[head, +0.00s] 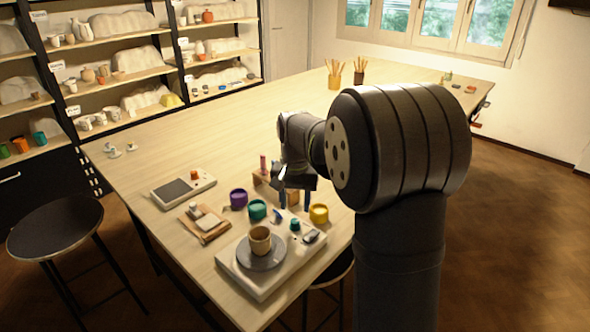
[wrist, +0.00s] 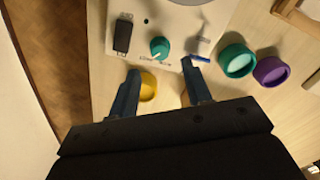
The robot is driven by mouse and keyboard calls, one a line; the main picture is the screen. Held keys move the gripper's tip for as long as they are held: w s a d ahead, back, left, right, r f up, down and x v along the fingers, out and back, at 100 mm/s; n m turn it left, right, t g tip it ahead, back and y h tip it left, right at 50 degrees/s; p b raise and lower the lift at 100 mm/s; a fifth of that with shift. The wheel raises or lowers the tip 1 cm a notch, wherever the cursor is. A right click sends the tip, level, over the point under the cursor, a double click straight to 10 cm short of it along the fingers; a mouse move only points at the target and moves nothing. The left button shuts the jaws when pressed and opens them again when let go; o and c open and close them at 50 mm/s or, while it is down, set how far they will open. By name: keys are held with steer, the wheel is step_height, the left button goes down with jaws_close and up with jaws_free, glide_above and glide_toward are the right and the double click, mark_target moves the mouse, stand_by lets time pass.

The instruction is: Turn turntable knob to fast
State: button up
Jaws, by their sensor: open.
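The turntable has a pale box base (head: 300,256) with a grey disc (head: 246,261) on top. My gripper (head: 297,196) is open and empty above the table just behind the base. In the wrist view my gripper (wrist: 161,70) has its fingertips apart, short of the knob and to either side of it.
A dark switch (wrist: 123,35) and a blue-tipped lever (wrist: 200,57) flank the knob. Yellow (head: 319,214), teal (head: 257,209) and purple (head: 238,199) jars stand close behind the base. A scale (head: 183,190) lies to the left. The far table is mostly clear.

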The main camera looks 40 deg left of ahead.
mark_target(295, 221)
step_height(295, 221, up, 12)
stand_by(0.3)
steer(key=shift+f, duration=0.15)
stand_by(0.4)
step_height(295, 221, down, 17)
steer(key=shift+f, duration=0.1)
stand_by(0.5)
